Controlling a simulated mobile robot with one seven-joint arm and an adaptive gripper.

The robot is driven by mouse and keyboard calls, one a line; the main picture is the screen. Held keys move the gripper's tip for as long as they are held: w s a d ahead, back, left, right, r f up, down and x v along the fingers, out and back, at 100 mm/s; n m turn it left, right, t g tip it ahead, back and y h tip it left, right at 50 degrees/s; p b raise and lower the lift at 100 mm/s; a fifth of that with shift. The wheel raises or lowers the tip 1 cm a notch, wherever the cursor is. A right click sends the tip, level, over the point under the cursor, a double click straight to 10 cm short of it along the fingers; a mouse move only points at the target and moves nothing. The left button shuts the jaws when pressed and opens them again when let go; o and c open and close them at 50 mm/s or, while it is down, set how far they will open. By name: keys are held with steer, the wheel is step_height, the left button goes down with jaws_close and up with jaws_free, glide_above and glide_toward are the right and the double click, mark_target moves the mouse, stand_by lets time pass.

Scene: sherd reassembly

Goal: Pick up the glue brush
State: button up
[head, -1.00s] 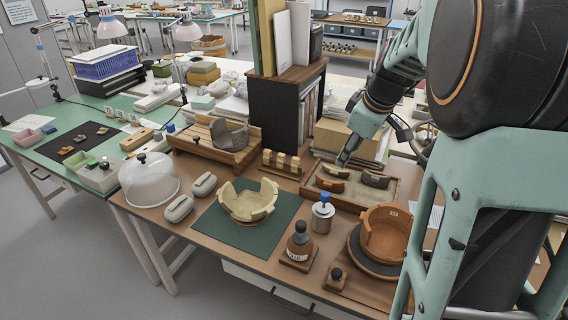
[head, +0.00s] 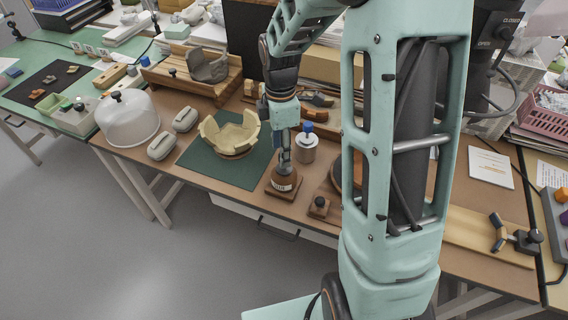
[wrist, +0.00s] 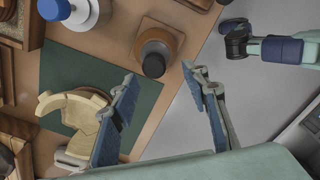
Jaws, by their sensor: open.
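The glue pot (head: 285,184) is a brown jar with a pale label on a square wooden base near the table's front edge. It also shows in the wrist view (wrist: 160,43), with a dark round knob (wrist: 154,65) on top, which looks like the glue brush's handle; any bristles are hidden. My gripper (head: 284,158) points down over the pot in the head view and covers the knob there. In the wrist view my gripper (wrist: 160,76) is open and empty, its fingertips apart with the knob roughly between them in the picture. I cannot tell whether they touch it.
A cream, partly rebuilt bowl (head: 229,137) sits on a green mat (head: 200,160) to the left. A small black-knobbed wooden block (head: 319,206) is at the right.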

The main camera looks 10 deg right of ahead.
steer(key=f, duration=0.4)
steer(key=shift+w+d+f, duration=0.25)
steer(key=shift+w+d, duration=0.05)
steer(key=shift+d, duration=0.1)
steer(key=c, duration=1)
